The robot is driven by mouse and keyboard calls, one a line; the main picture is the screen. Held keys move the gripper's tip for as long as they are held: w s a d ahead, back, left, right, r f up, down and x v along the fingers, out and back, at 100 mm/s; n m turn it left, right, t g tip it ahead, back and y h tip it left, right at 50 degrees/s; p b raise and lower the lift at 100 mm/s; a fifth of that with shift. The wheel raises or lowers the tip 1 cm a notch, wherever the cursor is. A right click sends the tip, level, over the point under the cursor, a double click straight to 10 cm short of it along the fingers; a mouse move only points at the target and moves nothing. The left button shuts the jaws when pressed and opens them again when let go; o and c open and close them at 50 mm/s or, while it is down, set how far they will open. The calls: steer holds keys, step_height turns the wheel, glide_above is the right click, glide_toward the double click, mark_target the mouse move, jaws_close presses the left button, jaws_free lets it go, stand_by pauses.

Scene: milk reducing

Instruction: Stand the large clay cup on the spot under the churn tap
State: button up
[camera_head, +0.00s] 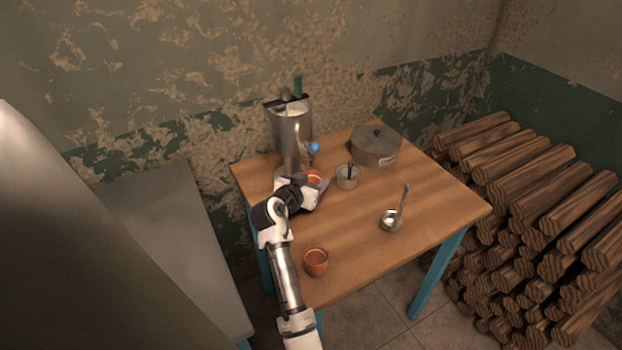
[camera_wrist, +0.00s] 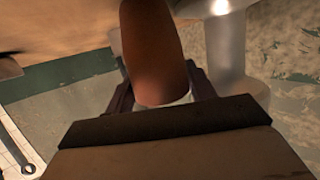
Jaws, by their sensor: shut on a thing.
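My gripper (camera_head: 306,190) is shut on a clay cup (camera_head: 315,175), whose orange rim shows just past the fingers in the head view. In the wrist view the cup (camera_wrist: 156,50) fills the space between the dark fingers. The metal churn (camera_head: 291,132) stands at the back left of the table, with a blue-handled tap (camera_head: 314,147) on its right front. The held cup is close below the tap. I cannot tell whether its base touches the table. A second clay cup (camera_head: 316,262) stands near the table's front edge.
A small metal pot (camera_head: 347,178) stands just right of the held cup. A lidded pot (camera_head: 375,147) is at the back, and a ladle (camera_head: 392,221) rests at the right middle. The wooden table's (camera_head: 440,205) right side is clear. Stacked logs (camera_head: 540,215) lie beyond it.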

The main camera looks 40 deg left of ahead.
steer(key=shift+f, duration=0.2)
steer(key=o, duration=1.1)
steer(key=shift+r, duration=0.1)
